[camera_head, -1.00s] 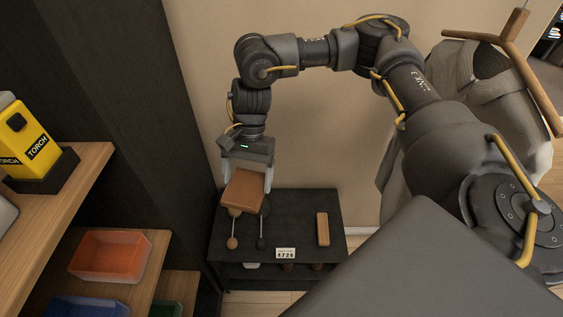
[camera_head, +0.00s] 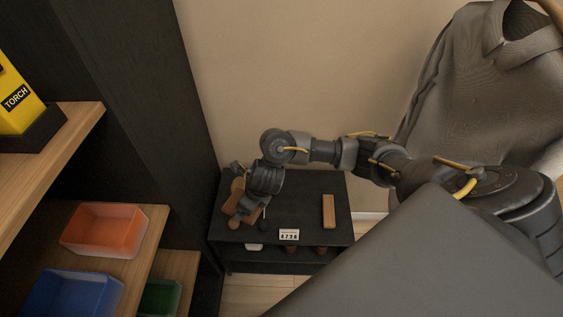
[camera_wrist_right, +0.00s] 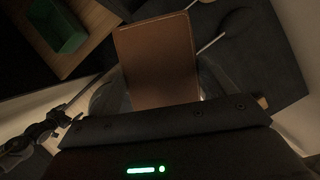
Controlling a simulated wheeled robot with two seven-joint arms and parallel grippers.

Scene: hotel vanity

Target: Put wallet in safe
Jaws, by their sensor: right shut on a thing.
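The brown wallet (camera_wrist_right: 158,62) is between the fingers of my right gripper (camera_wrist_right: 160,88) in the wrist view, which is shut on it. In the head view the wrist mostly hides the right gripper (camera_head: 243,198), low over the left part of a dark bench (camera_head: 300,190). I cannot tell whether the wallet touches the bench. No safe can be made out in these views. My left gripper is not in view.
Long-handled items (camera_head: 234,224) lie on the bench around the gripper. A brown block (camera_head: 328,211) and a card reading 4726 (camera_head: 289,235) are farther right. Left, a wooden shelf unit holds orange (camera_head: 103,229), blue (camera_head: 72,293) and green (camera_head: 160,298) bins and a yellow torch box (camera_head: 20,95).

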